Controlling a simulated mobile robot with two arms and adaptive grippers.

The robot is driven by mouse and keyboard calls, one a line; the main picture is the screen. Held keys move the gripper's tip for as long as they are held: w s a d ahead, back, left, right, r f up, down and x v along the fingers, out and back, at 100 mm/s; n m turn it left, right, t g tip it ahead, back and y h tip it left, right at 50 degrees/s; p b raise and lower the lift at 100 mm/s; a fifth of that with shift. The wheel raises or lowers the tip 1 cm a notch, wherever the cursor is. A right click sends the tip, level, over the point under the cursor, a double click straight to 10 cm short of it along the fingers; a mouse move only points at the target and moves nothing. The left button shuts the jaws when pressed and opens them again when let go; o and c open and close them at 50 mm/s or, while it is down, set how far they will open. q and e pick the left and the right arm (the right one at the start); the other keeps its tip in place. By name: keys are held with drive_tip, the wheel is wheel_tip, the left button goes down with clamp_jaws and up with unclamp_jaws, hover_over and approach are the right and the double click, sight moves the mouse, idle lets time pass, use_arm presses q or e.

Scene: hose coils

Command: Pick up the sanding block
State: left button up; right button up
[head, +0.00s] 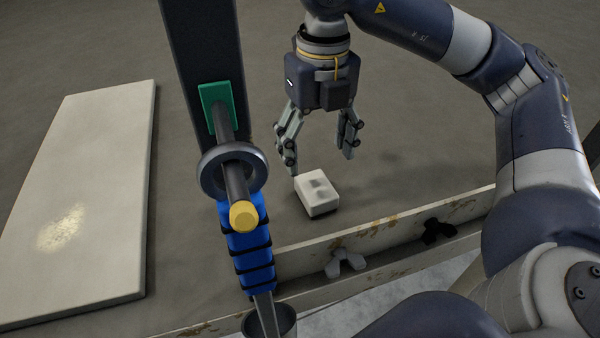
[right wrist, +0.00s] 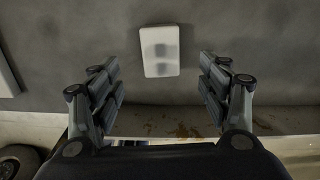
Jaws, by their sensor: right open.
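The sanding block (head: 317,193) is a small pale block with a darker underside. It lies on the grey surface near the pale ledge. In the right wrist view the block (right wrist: 160,50) shows ahead, between the two sets of fingers, with two dark shadow spots on its top. My right gripper (head: 321,162) is open and empty, pointing down above and behind the block in the head view. Its fingers stand apart on either side, and I see no clear contact with the block. My left gripper is not in view.
A pale, worn ledge (head: 390,222) runs just in front of the block, with a grey wing nut (head: 345,263) and a black one (head: 438,231). A dark upright bar (head: 197,45) with a blue banded part (head: 250,245) stands left. A large pale board (head: 85,190) lies farther left.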

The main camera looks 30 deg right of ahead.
sight(317, 185)
drive_tip(key=f, duration=0.3)
drive_tip(key=shift+s+f+p, duration=0.3)
drive_tip(key=shift+s+f, duration=0.1)
drive_tip(key=shift+f, duration=0.35)
drive_tip(key=f, duration=0.1)
drive_tip(key=f+p, duration=0.1)
drive_tip(key=f, duration=0.1)
drive_tip(key=f+p, duration=0.1)
drive_tip(key=shift+w+d+f, duration=0.1)
drive_tip(key=shift+w+f, duration=0.25)
drive_tip(key=shift+f, duration=0.45)
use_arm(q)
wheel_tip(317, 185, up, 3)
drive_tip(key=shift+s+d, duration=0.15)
use_arm(e)
drive_tip(key=shift+c, duration=0.2)
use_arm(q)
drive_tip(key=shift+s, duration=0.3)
use_arm(e)
drive_tip(key=c, duration=1.2)
